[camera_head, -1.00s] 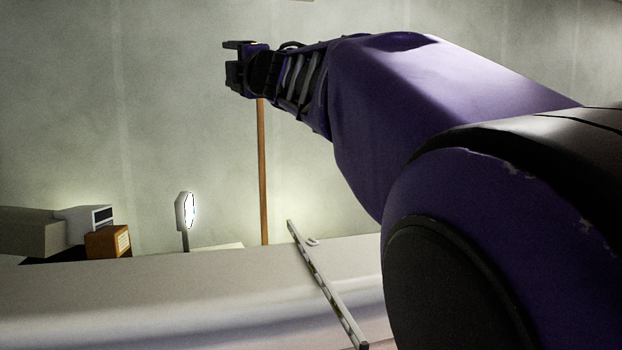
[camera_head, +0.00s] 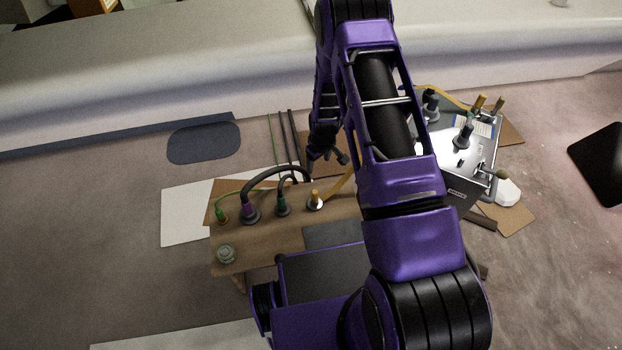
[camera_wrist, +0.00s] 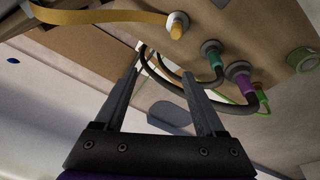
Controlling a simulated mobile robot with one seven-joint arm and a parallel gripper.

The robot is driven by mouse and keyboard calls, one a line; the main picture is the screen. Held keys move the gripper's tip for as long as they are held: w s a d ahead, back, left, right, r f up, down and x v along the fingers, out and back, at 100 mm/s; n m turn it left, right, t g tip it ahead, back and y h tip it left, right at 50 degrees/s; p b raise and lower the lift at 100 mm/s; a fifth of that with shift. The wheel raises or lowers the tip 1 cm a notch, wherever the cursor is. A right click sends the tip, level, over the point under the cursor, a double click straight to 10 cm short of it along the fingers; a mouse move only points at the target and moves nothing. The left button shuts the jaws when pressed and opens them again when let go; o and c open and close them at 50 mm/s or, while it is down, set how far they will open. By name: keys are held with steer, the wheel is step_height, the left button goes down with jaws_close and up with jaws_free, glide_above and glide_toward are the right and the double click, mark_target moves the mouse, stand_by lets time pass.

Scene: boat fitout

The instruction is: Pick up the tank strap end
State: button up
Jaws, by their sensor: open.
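A flat yellow strap (camera_wrist: 100,17), which appears to be the tank strap, crosses the upper left of the wrist view. It runs toward an orange fitting (camera_wrist: 177,27) on a brown panel; I cannot tell whether they join. In the head view a short piece of yellow strap (camera_head: 341,186) shows beside my arm near that fitting; my arm hides much of its run. My gripper (camera_wrist: 160,78) is open, with nothing held between its fingers. In the head view my gripper (camera_head: 328,157) is just behind the panel, apart from the strap.
The brown panel (camera_head: 285,235) carries several fittings with looping dark hoses (camera_head: 272,171) and a green line. The hoses show beyond my fingers in the wrist view. A metal tank (camera_head: 465,160) stands to the right. A white hull-like ledge (camera_head: 150,70) crosses the back. Open floor lies left.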

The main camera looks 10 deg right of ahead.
steer(key=m+g, duration=0.1)
glide_toward(314, 197)
steer(key=shift+y, duration=0.3)
steer(key=f+b, duration=0.1)
steer(key=f, duration=0.2)
steer(key=w+f+b, duration=0.1)
steer(key=f, duration=0.2)
steer(key=shift+w+d+f, duration=0.15)
steer(key=shift+d+f, duration=0.05)
steer(key=shift+f, duration=0.05)
steer(key=shift+w+f+b, duration=0.25)
steer(key=shift+w+f, duration=0.05)
steer(key=shift+f, duration=0.65)
steer(key=shift+w+f+b, duration=0.2)
steer(key=shift+w+f, duration=0.05)
steer(key=shift+f, duration=0.75)
steer(key=shift+w+f+b, duration=0.25)
steer(key=shift+w+f, duration=0.05)
steer(key=shift+f, duration=0.65)
jaws_close()
